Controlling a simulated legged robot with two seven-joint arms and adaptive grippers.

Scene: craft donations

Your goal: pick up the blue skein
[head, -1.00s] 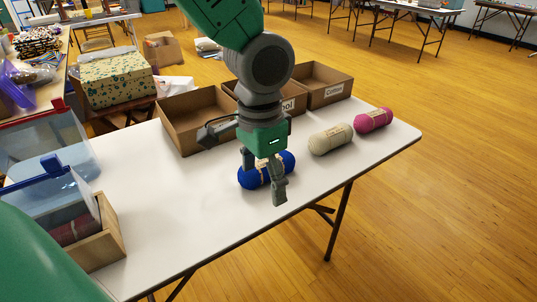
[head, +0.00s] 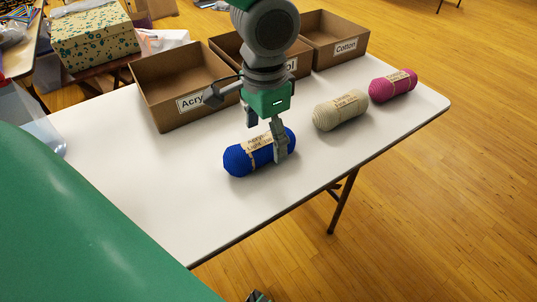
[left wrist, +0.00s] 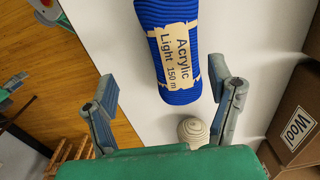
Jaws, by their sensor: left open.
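The blue skein (head: 236,160) lies on its side on the white table, with a tan label reading Acrylic, Light. My left gripper (head: 266,140) is over its right end in the head view, fingers pointing down and apart. One finger covers part of the skein's near side. In the left wrist view, the open fingers (left wrist: 166,85) are spread wide, and the blue skein (left wrist: 170,45) shows ahead between them, its label reading Acrylic Light 150 m. Nothing is gripped. I cannot tell whether a finger touches the skein. My right gripper does not show.
A cream skein (head: 341,110) and a magenta skein (head: 393,86) lie to the right on the table (head: 150,205). Cardboard boxes labelled Acrylic (head: 160,95), Wool (head: 225,50) and Cotton (head: 320,45) stand behind. The front left tabletop is clear.

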